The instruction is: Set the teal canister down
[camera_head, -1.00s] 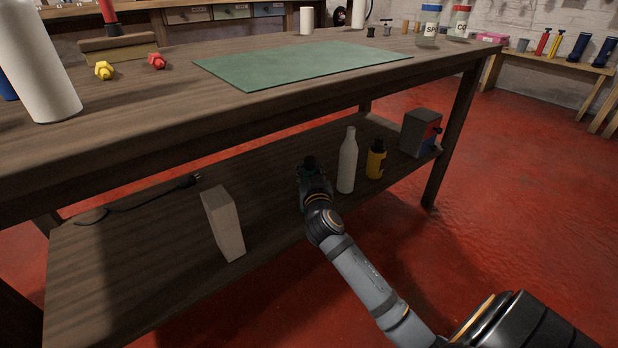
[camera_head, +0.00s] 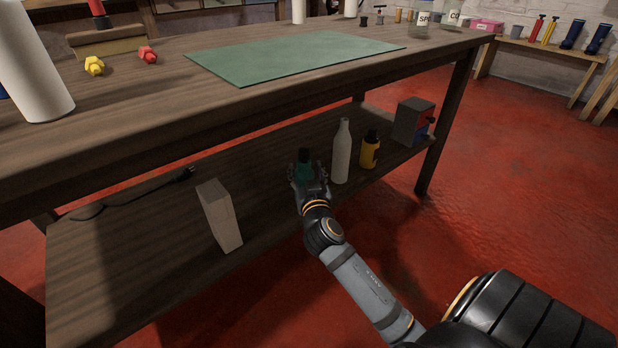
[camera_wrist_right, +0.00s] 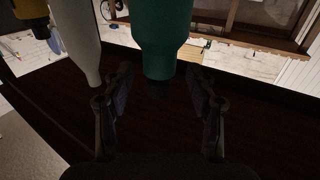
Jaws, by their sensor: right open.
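The teal canister (camera_head: 304,163) with a dark cap is on the lower shelf of the workbench, left of a white bottle. It looks upright; its base is hidden behind my right gripper. My right gripper (camera_head: 309,184) is open, with its fingers on either side of the canister. The right wrist view appears upside down: the canister (camera_wrist_right: 162,40) hangs from the top edge between the spread fingers (camera_wrist_right: 158,84), with gaps on both sides. My left gripper is not in view.
On the lower shelf (camera_head: 120,255), the white bottle (camera_head: 342,155) stands close to the right, then a yellow bottle (camera_head: 369,152) and a grey box (camera_head: 408,122). The tabletop (camera_head: 150,100) overhangs the shelf.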

